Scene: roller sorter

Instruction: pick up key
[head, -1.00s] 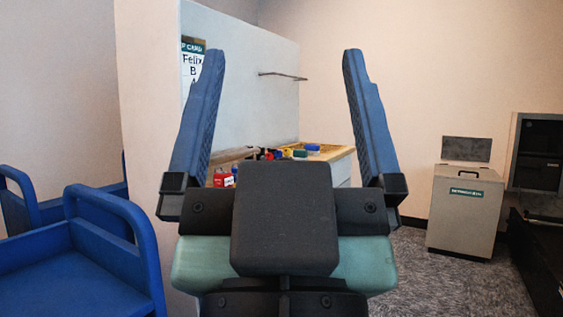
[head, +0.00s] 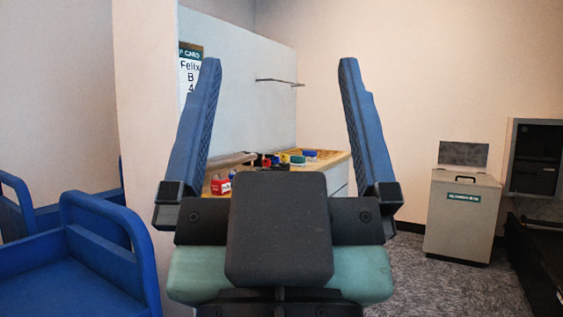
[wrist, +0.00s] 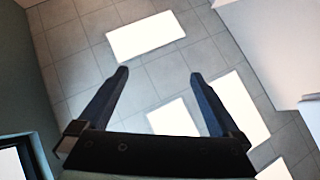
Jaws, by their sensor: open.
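My gripper (head: 280,75) is raised in the middle of the head view, its two blue fingers wide apart with nothing between them. In the wrist view my gripper (wrist: 158,75) is also open and empty, against a tiled ceiling with bright panels. I cannot make out a key in either view. Small coloured items (head: 297,158) stand on a counter (head: 335,160) behind my gripper, too small to tell apart, and my gripper hides part of that counter.
A blue cart (head: 85,255) stands close at the left, beside a partition wall with a sign (head: 190,75). A grey bin (head: 463,215) with a green label stands at the right. A dark cabinet (head: 537,160) is at the far right. Carpet lies open before the bin.

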